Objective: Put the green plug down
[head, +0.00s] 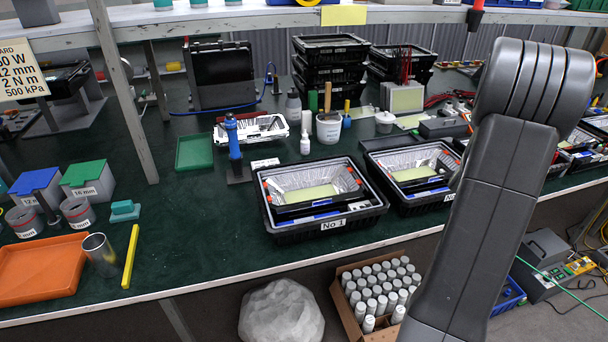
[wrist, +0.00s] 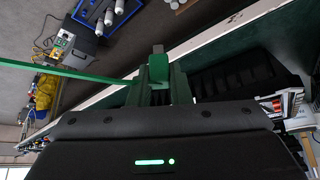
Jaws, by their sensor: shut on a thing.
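The green plug (wrist: 158,68) shows in the wrist view, with a grey end pointing away from me. My gripper (wrist: 157,85) is shut on it. A green cable (wrist: 85,75) runs from the plug toward the left edge of the wrist view. In the head view, my arm hides the gripper and the plug; a green cable (head: 560,286) shows at the lower right.
A grey box (head: 543,262) with a green display stands below the bench at the right; it also shows in the wrist view (wrist: 68,47). A blue crate (head: 507,296) is near it. The bench edge (wrist: 215,35) runs close beside the plug. Black housings (head: 322,196) stand on the green bench top.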

